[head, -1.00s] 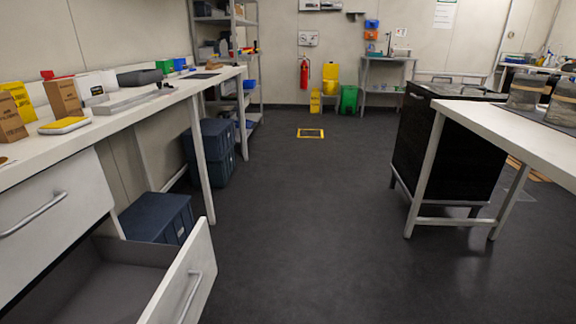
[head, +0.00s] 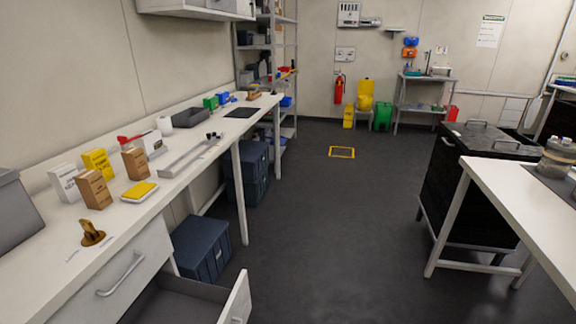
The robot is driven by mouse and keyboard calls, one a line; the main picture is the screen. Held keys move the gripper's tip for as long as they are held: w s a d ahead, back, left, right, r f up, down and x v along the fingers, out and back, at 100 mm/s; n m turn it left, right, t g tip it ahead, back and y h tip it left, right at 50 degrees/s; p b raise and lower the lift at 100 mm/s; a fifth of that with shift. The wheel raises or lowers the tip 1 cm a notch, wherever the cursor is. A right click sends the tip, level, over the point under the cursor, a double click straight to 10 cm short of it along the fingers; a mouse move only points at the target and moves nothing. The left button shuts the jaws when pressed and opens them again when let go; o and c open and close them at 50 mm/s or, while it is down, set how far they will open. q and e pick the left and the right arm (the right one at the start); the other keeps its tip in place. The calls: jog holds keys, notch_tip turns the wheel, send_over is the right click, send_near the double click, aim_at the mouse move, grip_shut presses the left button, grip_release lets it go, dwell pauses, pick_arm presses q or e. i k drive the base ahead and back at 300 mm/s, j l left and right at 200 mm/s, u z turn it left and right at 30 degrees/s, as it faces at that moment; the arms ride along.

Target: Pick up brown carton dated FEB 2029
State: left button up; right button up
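Two brown cartons stand upright on the white left bench in the head view. The nearer brown carton (head: 94,190) is beside a white carton (head: 65,182). The farther brown carton (head: 134,162) stands behind a yellow-topped flat box (head: 140,191), near a yellow carton (head: 98,163). Both brown cartons carry dark print, too small to read, so I cannot tell which is dated FEB 2029. Neither of my grippers is in view.
An open drawer (head: 236,300) juts from the left bench into the aisle. A dark blue crate (head: 202,248) sits on the floor beside it. A black cabinet (head: 462,190) and white table (head: 530,205) stand right. The middle floor is clear.

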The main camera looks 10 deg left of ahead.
aim_at(92, 185)
jog(key=j+u, duration=0.1)
jog(key=u, duration=0.3)
jog(key=j+u, duration=0.15)
jog(key=u, duration=0.3)
